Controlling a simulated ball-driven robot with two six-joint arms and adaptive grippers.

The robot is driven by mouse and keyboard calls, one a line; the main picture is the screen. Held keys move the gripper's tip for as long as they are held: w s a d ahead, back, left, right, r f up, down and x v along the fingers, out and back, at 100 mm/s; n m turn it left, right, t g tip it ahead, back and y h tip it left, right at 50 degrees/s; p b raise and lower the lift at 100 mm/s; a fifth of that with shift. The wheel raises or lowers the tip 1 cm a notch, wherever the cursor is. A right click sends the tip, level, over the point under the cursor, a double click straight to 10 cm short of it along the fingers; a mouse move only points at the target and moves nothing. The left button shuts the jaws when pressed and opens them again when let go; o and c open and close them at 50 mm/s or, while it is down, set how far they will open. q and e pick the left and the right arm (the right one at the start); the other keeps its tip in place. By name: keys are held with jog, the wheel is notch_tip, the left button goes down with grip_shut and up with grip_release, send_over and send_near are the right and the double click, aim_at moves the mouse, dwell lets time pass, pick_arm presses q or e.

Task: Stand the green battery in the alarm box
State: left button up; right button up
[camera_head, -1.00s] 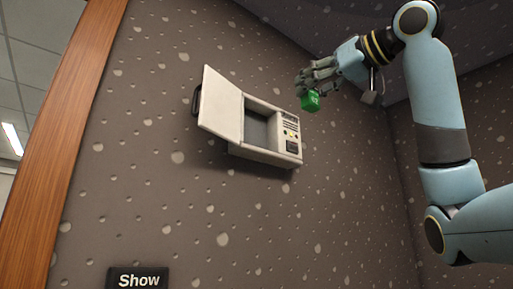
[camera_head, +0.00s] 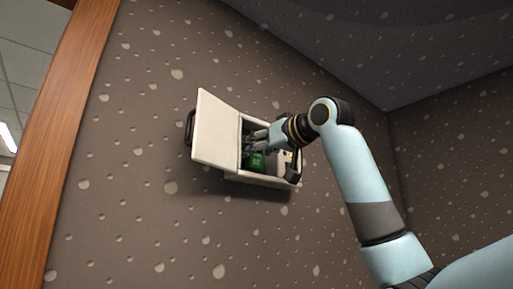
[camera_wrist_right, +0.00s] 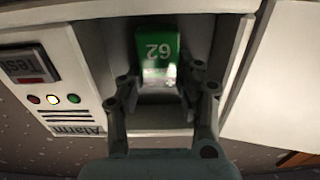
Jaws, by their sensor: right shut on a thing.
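The alarm box (camera_head: 262,179) is a white box on the speckled wall, with its door (camera_head: 217,130) swung open to the left. The green battery (camera_head: 257,161) is at the box's open compartment in the head view. In the right wrist view the battery (camera_wrist_right: 158,48) shows the number 62 upside down, inside the grey recess. My right gripper (camera_head: 256,146) reaches into the compartment and is shut on the battery; its fingers (camera_wrist_right: 160,85) show on both sides of the battery's near end. Whether the battery touches the compartment floor cannot be told. My left gripper is not in view.
The box's front panel (camera_wrist_right: 40,80) has a Test button, small lamps, one lit yellow, and an Alarm label, beside the recess. A wooden post (camera_head: 70,130) stands at the left. The wall below the box is clear.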

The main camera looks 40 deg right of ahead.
jog(key=shift+s+d+f, duration=0.15)
jog(key=shift+f, duration=0.45)
jog(key=shift+f, duration=0.2)
jog(key=o, duration=1.2)
jog(key=shift+c, duration=0.2)
